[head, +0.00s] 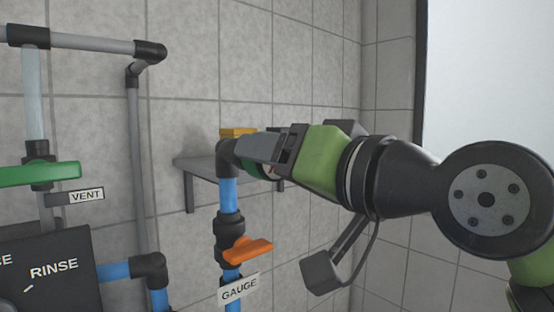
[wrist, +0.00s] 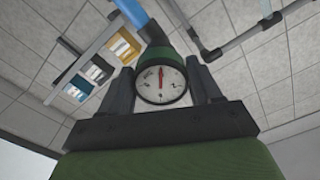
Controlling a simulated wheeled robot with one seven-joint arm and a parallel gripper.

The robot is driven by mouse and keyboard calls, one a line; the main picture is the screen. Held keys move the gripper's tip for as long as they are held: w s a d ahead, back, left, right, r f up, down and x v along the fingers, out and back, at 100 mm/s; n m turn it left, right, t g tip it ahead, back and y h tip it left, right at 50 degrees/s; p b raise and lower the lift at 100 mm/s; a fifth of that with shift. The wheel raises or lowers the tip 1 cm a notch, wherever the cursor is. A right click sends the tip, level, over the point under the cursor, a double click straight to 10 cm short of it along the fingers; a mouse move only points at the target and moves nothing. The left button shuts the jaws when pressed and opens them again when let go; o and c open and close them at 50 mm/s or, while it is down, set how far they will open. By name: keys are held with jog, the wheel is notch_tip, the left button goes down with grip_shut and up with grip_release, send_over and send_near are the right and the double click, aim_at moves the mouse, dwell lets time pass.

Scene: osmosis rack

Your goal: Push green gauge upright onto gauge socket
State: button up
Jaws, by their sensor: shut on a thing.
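The green gauge (wrist: 160,84) shows in the wrist view, with a round white dial and a red needle pointing up in that picture. My gripper (wrist: 162,70) is shut on it, one dark finger on each side of the dial. In the head view my gripper (head: 254,149) hides most of the gauge; only a little green (head: 264,168) shows below the fingers. The gauge socket appears to be the black elbow (head: 228,153) on top of the blue pipe. The gauge's back is against or very close to this elbow in the wrist view (wrist: 153,34); the joint itself is hidden.
A grey wall shelf (head: 190,167) with a yellow item (head: 237,132) is behind the pipe. An orange valve handle (head: 248,249) and a GAUGE label (head: 239,289) are below. A green handle (head: 40,174), a VENT label (head: 86,195) and a RINSE panel (head: 50,285) stand left.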

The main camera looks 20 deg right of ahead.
jog(key=shift+w+a, duration=0.15)
jog(key=shift+w, duration=0.35)
dwell(0.6)
jog(key=o, duration=1)
jog(key=shift+o, duration=0.2)
jog(key=b+v, duration=0.2)
jog(key=v, duration=1.4)
jog(key=w+a+f+n+g+h+b, duration=0.1)
jog(key=w+a+f+g+h, duration=0.15)
jog(key=f, duration=0.85)
jog(key=w+a+f+g+h+b, duration=0.1)
jog(key=w+a+f+g, duration=0.25)
jog(key=f, duration=0.75)
jog(key=s+f+g+h, duration=0.1)
jog(key=s+f+g, duration=0.1)
jog(key=f, duration=0.9)
jog(key=s+d+f+n+g+h+b, duration=0.1)
jog(key=f+g, duration=0.2)
jog(key=f, duration=0.9)
jog(key=shift+s+d+f+g, duration=0.2)
jog(key=shift+s+g, duration=0.1)
jog(key=shift+s, duration=0.1)
